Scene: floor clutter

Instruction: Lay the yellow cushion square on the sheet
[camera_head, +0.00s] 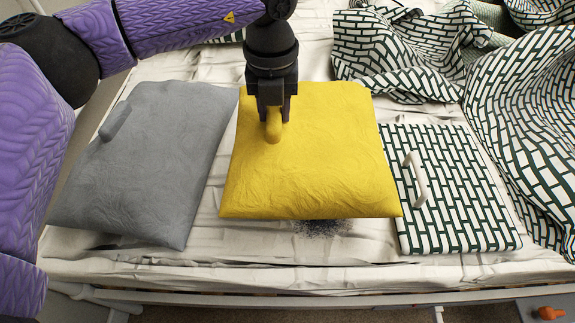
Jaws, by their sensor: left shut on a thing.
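The yellow cushion (310,170) is in the middle of the head view, over the white sheet (270,245). It looks nearly square to the view, with its near edge slightly lower at the right. My left gripper (273,122) is above it, pointing down, shut on the cushion's yellow handle (273,131). The sheet under the cushion is hidden. My right gripper is not in view.
A grey cushion (150,165) lies tilted at the left, close to the yellow one. A brick-patterned cushion (450,190) with a pale handle lies at the right. Crumpled patterned cloth (400,50) fills the back right. A bed frame edge (300,297) runs along the front.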

